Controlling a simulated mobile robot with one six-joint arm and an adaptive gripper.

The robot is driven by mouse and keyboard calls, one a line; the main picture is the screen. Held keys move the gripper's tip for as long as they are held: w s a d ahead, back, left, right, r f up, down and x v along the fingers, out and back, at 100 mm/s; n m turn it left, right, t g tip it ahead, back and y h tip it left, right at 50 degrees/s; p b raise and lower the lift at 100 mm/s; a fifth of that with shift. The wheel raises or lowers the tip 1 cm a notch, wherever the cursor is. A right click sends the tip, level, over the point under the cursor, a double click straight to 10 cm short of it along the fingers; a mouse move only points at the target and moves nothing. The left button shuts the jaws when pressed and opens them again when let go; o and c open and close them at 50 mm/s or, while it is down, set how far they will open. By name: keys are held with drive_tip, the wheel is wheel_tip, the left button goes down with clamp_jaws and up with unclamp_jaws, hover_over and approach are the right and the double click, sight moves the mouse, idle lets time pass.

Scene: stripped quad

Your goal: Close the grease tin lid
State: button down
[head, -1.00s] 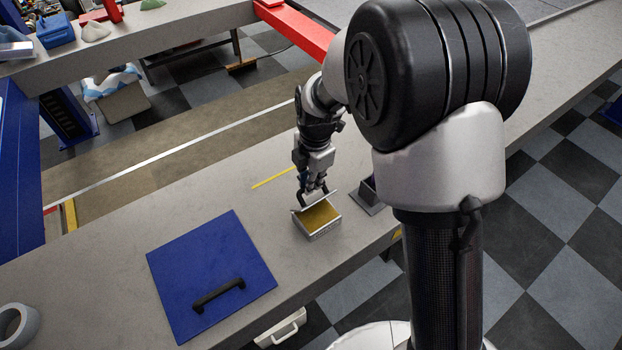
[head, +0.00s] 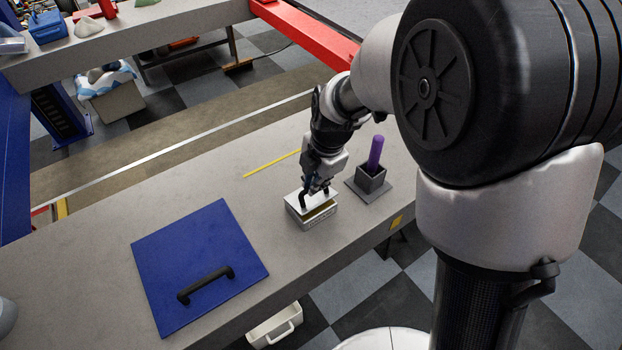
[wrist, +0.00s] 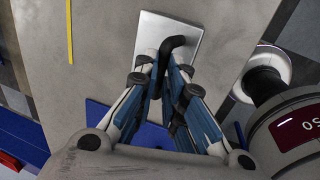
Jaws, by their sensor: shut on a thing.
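The grease tin (head: 321,221) is a small silver box on the grey bench, with a strip of yellow grease showing at its open near side. Its silver lid (head: 299,209) is tilted low over the tin, with a gap on the near side. In the wrist view the lid (wrist: 206,48) is a pale plate with a bent black handle (wrist: 176,42). My gripper (head: 314,190) is above the lid; in the wrist view its blue-padded fingers (wrist: 170,72) are shut on the black handle. The fingers and wrist hide part of the lid.
A blue panel (head: 190,250) with a black handle lies left of the tin. A grey square holder (head: 371,182) with a purple rod (head: 376,152) stands close on the right. A yellow strip (head: 270,164) lies behind. Bare bench surrounds the tin.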

drive_tip(key=shift+s+d+f+b, duration=0.2)
drive_tip(key=shift+s+f+b, duration=0.15)
drive_tip(key=shift+f, duration=0.2)
drive_tip(key=c, duration=2.3)
unclamp_jaws()
drive_tip(key=shift+w+r, duration=0.1)
drive_tip(key=shift+r, duration=0.1)
drive_tip(key=o, duration=0.6)
drive_tip(key=shift+a, duration=0.1)
drive_tip(key=shift+o, duration=0.2)
drive_tip(key=shift+r, duration=0.1)
drive_tip(key=v, duration=1.2)
drive_tip(key=shift+w, duration=0.15)
